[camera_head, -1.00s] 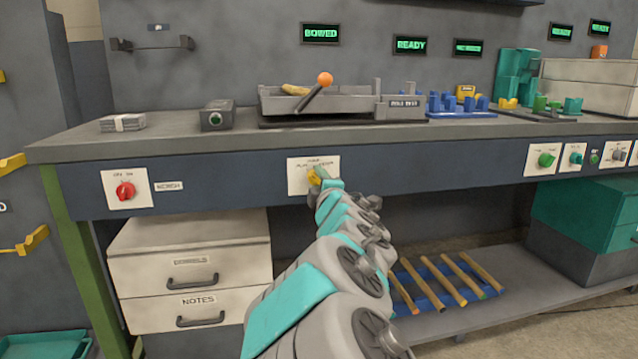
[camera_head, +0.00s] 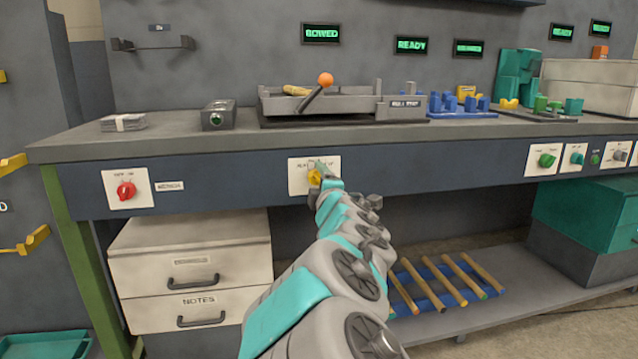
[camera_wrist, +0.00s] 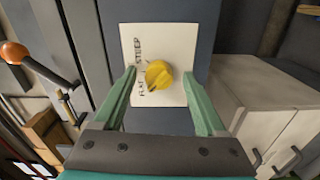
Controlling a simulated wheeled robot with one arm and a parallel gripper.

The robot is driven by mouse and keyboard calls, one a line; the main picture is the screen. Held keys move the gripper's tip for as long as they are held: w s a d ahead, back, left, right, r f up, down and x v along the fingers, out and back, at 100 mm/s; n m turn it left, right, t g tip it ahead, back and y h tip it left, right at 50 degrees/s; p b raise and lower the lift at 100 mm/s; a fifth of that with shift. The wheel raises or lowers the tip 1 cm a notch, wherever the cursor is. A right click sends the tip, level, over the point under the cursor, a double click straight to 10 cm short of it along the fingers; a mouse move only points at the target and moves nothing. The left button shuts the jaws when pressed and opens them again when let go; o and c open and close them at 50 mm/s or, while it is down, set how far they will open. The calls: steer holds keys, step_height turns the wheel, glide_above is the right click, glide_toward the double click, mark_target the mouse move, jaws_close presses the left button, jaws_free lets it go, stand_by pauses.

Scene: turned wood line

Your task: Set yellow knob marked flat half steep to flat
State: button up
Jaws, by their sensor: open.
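The yellow knob (camera_head: 314,177) is on a white plate (camera_head: 298,178) on the bench's dark front panel. In the wrist view the knob (camera_wrist: 159,75) sits near the middle of the plate (camera_wrist: 172,35), with a ridge across its face. Lettering runs up the plate's left side there; STEEP is at the upper end, and the lower words are hard to read. My gripper (camera_wrist: 158,72) is open, with one green finger on each side of the knob and gaps between. In the head view my arm partly hides the plate.
A red knob (camera_head: 126,191) is on the same panel at left, and a green knob (camera_head: 546,160) is at right. A lever with an orange ball (camera_head: 325,79) stands on the bench above. White drawers (camera_head: 190,270) stand below left. A rack of wooden rods (camera_head: 440,284) lies below right.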

steer(key=v, duration=0.7)
steer(key=shift+s, duration=0.4)
steer(key=shift+d, duration=0.15)
